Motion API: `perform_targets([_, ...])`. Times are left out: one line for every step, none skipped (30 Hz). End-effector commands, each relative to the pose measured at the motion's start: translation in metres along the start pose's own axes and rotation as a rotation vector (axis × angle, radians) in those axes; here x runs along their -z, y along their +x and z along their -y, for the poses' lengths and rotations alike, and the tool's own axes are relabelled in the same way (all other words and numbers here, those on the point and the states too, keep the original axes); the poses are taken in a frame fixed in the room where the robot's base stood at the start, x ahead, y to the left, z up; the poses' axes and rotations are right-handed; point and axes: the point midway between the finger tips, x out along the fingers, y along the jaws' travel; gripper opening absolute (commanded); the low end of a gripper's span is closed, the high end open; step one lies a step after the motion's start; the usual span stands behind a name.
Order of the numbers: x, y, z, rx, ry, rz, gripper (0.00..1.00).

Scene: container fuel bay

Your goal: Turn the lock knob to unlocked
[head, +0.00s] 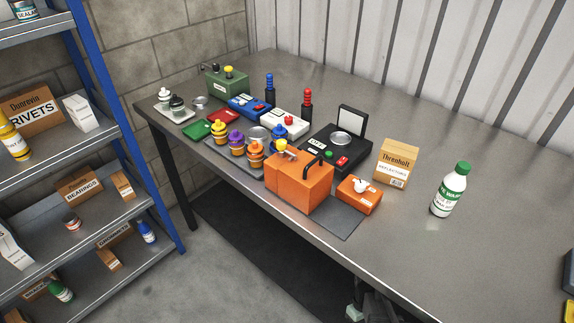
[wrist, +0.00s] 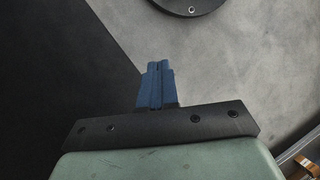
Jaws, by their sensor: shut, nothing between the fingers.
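A small orange box (head: 359,195) with a white knob (head: 361,185) on top sits on the bench's front part, right of a larger orange case (head: 299,185) with a black handle. A pale label is on the small box's front; I cannot read it or tell the knob's setting. I cannot tell for sure that this is the lock knob. My gripper (wrist: 157,68) shows in the wrist view with its blue fingers together and nothing between them. It is over the floor, away from the bench objects. Part of my arm shows at the bottom of the head view.
A cardboard carton (head: 396,162) and a white bottle with a green cap (head: 450,190) stand to the right. Left are several coloured canisters, switch boxes and a black unit with a raised panel (head: 352,121). The bench's right part (head: 500,250) is mostly clear. Shelves (head: 90,210) stand at left.

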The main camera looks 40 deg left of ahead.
Motion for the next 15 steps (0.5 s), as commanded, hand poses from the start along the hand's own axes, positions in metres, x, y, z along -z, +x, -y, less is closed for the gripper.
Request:
perform_targets([0.015, -0.011, 0.003, -0.035, -0.036, -0.005, 0.00])
perform_targets([0.022, -0.016, 0.005, -0.055, -0.054, -0.006, 0.00])
perform_targets([0.032, -0.024, 0.008, -0.082, -0.078, -0.009, 0.00])
perform_targets([0.039, -0.030, 0.011, -0.103, -0.096, -0.012, 0.00])
perform_targets([0.046, -0.035, 0.013, -0.124, -0.114, -0.015, 0.00])
perform_targets([0.056, -0.043, 0.017, -0.152, -0.137, -0.020, 0.00])
perform_targets([0.064, -0.050, 0.020, -0.173, -0.153, -0.023, 0.00])
perform_targets([0.071, -0.055, 0.024, -0.194, -0.171, -0.027, 0.00])
perform_targets([0.080, -0.063, 0.028, -0.221, -0.192, -0.032, 0.00])
perform_targets([0.087, -0.070, 0.032, -0.242, -0.209, -0.036, 0.00])
perform_targets([0.094, -0.076, 0.036, -0.261, -0.226, -0.040, 0.00])
perform_targets([0.103, -0.084, 0.043, -0.288, -0.248, -0.045, 0.00])
perform_targets([0.110, -0.090, 0.048, -0.309, -0.265, -0.050, 0.00])
perform_targets([0.117, -0.097, 0.053, -0.328, -0.282, -0.055, 0.00])
perform_targets([0.127, -0.105, 0.060, -0.356, -0.305, -0.062, 0.00])
